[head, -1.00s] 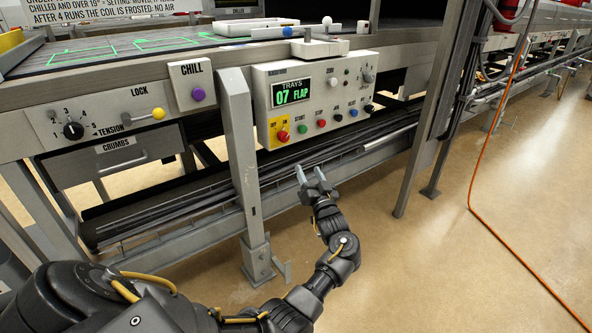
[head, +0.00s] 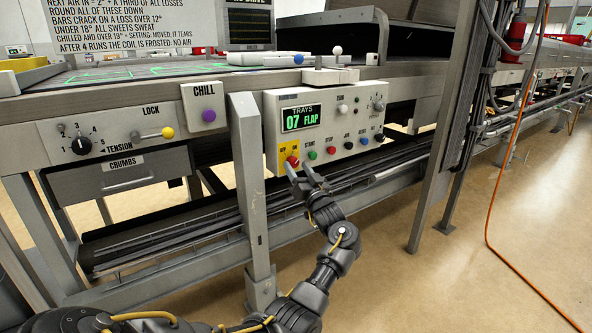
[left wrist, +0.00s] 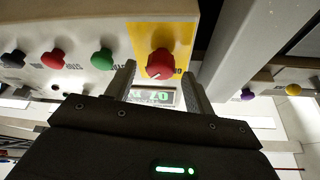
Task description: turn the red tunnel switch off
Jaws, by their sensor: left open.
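The red switch (head: 293,161) is a round knob on a yellow plate at the lower left of the white control panel (head: 352,107). In the left wrist view the red switch (left wrist: 160,64) has a short white mark on its face and sits between my fingers. My left gripper (head: 302,171) is open just in front of the switch, with one finger on each side of it in the left wrist view (left wrist: 157,80). I cannot tell whether the fingers touch it. The plate's lettering is partly hidden. My right gripper is not in view.
A green button (head: 312,155), a red button (head: 330,150) and other buttons line the panel right of the switch. A grey post (head: 250,180) stands just left of the panel. A metal rail runs below. An orange cable (head: 492,190) hangs at the right.

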